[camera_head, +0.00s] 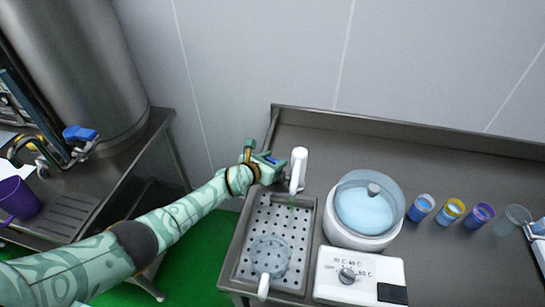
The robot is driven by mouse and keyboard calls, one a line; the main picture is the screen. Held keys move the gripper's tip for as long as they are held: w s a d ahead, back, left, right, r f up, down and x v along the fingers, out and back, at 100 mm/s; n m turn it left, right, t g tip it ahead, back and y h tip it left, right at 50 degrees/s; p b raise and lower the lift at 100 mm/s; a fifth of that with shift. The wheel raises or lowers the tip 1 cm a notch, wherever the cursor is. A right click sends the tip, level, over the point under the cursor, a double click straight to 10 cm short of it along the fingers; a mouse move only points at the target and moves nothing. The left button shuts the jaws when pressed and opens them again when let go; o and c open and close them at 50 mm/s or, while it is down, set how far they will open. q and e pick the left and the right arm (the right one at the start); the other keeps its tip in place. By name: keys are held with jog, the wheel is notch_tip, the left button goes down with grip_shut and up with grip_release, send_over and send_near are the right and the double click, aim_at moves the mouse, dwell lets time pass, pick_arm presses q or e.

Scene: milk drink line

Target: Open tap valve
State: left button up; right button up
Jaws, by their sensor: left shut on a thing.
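A white tap (299,168) stands upright at the back of a perforated metal drip tray (235,270). My left arm reaches in from the lower left, and its gripper (268,160) is at the left side of the tap, near the top. The gripper is shut on the tap valve, which is mostly hidden by the fingers; a small blue patch shows there. A clear jug (270,252) with a white handle sits on the tray, in front of the tap. A thin greenish streak shows just below the tap; I cannot tell if it is liquid. My right gripper is not in view.
Right of the tray stand a lidded white pot (368,240) and a white control box (358,275) with a knob. Several coloured cups (421,207) and a clear glass (512,219) stand further right. Left is another table with a steel tank (75,65) and a purple cup (18,198).

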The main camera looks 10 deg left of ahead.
pick_arm(q)
jog(key=o, duration=1)
jog(key=shift+s+a+r+p, duration=0.15)
jog(key=shift+s+r+p, duration=0.15)
jog(key=shift+p, duration=0.15)
jog(key=p+v, duration=0.9)
jog(key=v, duration=0.6)
jog(key=shift+s+a+f+p, duration=0.1)
jog(key=shift+s+p, duration=0.15)
jog(key=shift+p, duration=0.1)
